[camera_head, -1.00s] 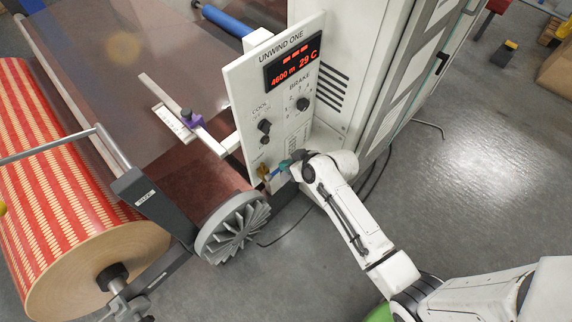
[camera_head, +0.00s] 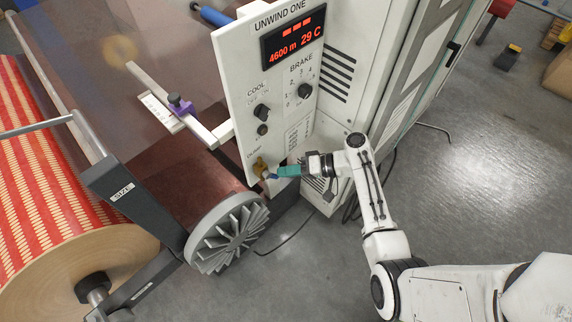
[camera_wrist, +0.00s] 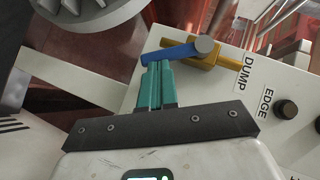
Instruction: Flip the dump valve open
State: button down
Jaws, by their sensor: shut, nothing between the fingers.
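The dump valve is a brass body (camera_wrist: 216,62) with a blue lever (camera_wrist: 175,54), on the white panel beside the DUMP label (camera_wrist: 247,74) in the wrist view. In the head view the brass valve (camera_head: 260,166) sits low on the panel, and the lever is mostly hidden by my gripper. My gripper (camera_head: 277,173) is shut and empty. Its teal fingertips (camera_wrist: 156,68) are at the blue lever, near its free end; I cannot tell whether they touch it.
The white panel (camera_head: 237,83) carries a red display (camera_head: 294,40), a BRAKE knob (camera_head: 305,90) and a COOL knob (camera_head: 262,111). A finned grey wheel (camera_head: 228,233) and the patterned roll (camera_head: 40,180) lie left. Open grey floor (camera_head: 440,200) is at right.

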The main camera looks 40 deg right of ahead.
jog(key=shift+a+f+m+t+y+b, duration=0.4)
jog(key=shift+a+f+m+y+b, duration=0.25)
jog(key=shift+f+m+y+b, duration=0.25)
jog(key=shift+a, duration=0.1)
dwell(0.3)
